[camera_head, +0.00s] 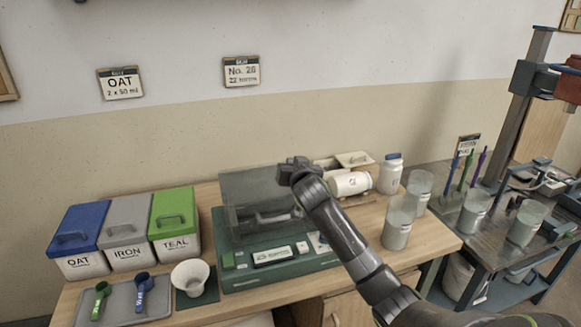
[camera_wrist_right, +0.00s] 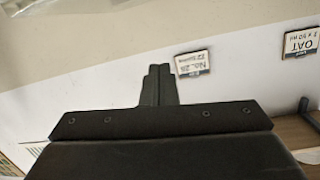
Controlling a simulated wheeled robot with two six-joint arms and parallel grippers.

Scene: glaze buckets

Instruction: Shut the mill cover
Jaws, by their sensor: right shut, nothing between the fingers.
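The mill has a green base (camera_head: 280,272) with a small display and buttons on its front, in the middle of the wooden table. Its see-through grey cover (camera_head: 240,190) rises above the back of the base. A dark bar shows through or below it; I cannot tell exactly how far the cover is tilted. My right gripper (camera_head: 291,168) is at the cover's top right edge, and my right arm hides part of that side. I cannot tell whether they touch. In the right wrist view its fingers (camera_wrist_right: 157,86) are together and empty. My left gripper is out of view.
Blue, grey and green lidded bins (camera_head: 125,228) stand left of the mill. A tray with scoops (camera_head: 125,300) and a white bowl (camera_head: 190,277) are in front of them. Right of the mill are a lying white jar (camera_head: 351,184), an upright jar (camera_head: 390,173) and glaze buckets (camera_head: 397,230).

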